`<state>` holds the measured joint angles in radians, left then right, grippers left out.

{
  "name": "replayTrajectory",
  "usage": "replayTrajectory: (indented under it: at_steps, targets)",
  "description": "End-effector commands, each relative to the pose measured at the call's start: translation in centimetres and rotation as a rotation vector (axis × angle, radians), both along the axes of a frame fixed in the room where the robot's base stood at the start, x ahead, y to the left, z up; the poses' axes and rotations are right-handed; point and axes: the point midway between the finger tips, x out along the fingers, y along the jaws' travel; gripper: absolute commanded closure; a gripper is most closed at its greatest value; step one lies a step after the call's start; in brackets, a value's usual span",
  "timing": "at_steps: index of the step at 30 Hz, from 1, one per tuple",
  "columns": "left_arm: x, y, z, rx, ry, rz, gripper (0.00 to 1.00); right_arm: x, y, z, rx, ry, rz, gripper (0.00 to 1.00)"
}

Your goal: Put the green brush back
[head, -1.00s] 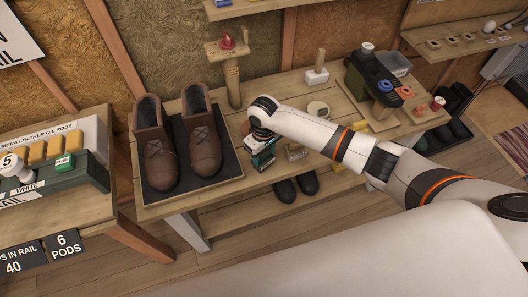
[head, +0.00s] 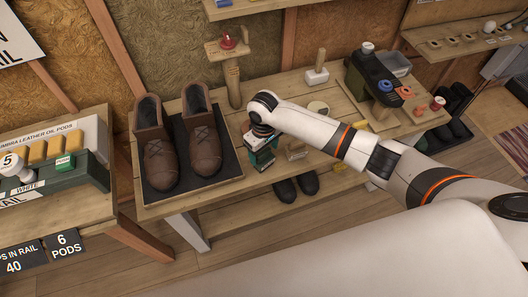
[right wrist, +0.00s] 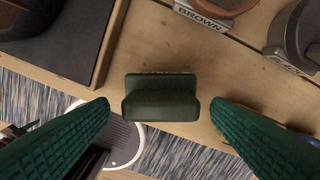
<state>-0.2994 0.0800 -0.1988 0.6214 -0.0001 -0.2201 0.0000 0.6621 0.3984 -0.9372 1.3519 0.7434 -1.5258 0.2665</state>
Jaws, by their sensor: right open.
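My right gripper (head: 262,163) is at the front edge of the wooden workbench, just right of the shoe mat. In the right wrist view its two green ribbed fingers (right wrist: 160,118) are open. A dark green block-like thing (right wrist: 161,98), which may be the green brush, lies between and slightly beyond the fingertips. It appears apart from both fingers, with a gap on each side. A label behind it is mostly hidden. In the head view the gripper hides this thing. My left gripper is not in view.
Brown shoes (head: 159,160) stand on a dark mat (head: 229,164) to the left. A pot with a BROWN label (right wrist: 203,19) and a dark pot (right wrist: 296,35) stand beyond the green thing. A wooden block (head: 297,150) is just right of my gripper.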

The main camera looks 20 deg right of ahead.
Motion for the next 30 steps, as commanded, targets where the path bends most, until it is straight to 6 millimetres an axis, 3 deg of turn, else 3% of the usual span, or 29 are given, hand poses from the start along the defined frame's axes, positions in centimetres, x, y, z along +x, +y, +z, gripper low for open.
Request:
replayTrajectory:
  at_steps: [9,15,30]
  targets:
    - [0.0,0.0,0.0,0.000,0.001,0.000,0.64,0.1,0.0,6.9,0.001,-0.005,0.001,0.28]
    - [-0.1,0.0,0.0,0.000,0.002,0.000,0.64,0.1,0.0,9.7,0.001,-0.002,0.000,0.28]
    - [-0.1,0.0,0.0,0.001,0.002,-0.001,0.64,0.0,0.0,10.4,0.000,0.000,-0.001,0.28]
